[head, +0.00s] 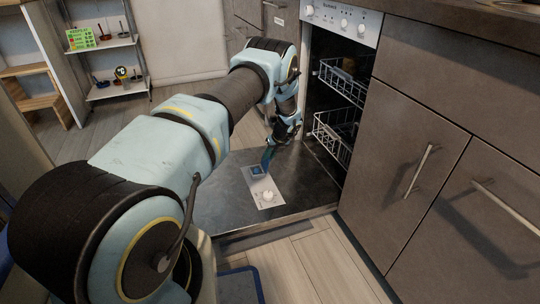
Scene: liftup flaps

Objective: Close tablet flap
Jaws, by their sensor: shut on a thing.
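The tablet dispenser panel (264,187) is a light plate set in the inner face of the lowered dishwasher door (315,185). It has a blue compartment (257,171) at its far end and a white round knob (268,196) nearer me. A thin dark-blue piece, which looks like the raised tablet flap (267,158), stands tilted up beside the compartment. My gripper (270,146) is at the top of this piece, pointing down, and is shut on it. The fingertips are small and partly merged with the flap, so the exact contact is hard to see.
The dishwasher is open, with two wire racks (333,135) inside, right of my gripper. Grey cabinets with bar handles (418,171) stand at the right. A metal shelf (108,45) with small items is at the back left. My arm covers much of the left side.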

